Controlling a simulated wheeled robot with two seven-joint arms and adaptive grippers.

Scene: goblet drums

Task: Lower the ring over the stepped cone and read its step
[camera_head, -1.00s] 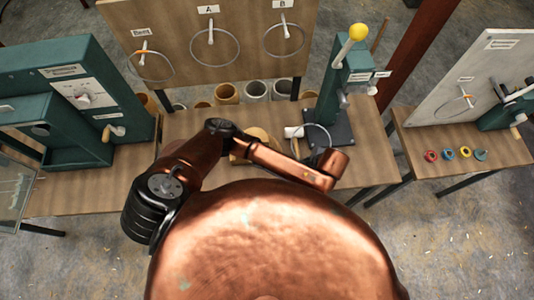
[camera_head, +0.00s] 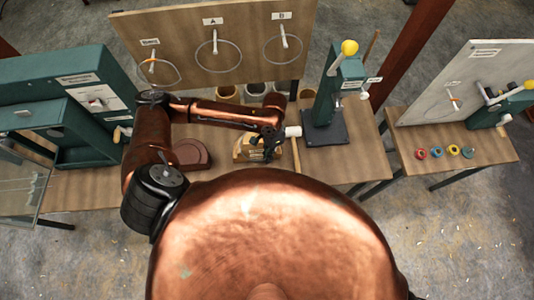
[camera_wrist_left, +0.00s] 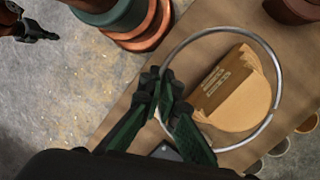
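A round tan wooden piece with a darker labelled part, which I take for the stepped cone, sits on the table (camera_head: 243,151). It shows large in the left wrist view (camera_wrist_left: 245,105); its lettering is too small to read. My left gripper (camera_head: 270,138) is over its right side. In the left wrist view the gripper (camera_wrist_left: 163,100) is shut on a thin metal ring (camera_wrist_left: 272,58). The ring's outline encircles most of the wooden piece; its height above it cannot be told. My right gripper (camera_wrist_left: 38,32) is far off at the upper left; its fingers are unclear.
A white-headed mallet (camera_head: 293,131) lies right of the wooden piece. A green press (camera_head: 325,105) stands beyond it. A board (camera_head: 235,50) at the back carries several hanging rings.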

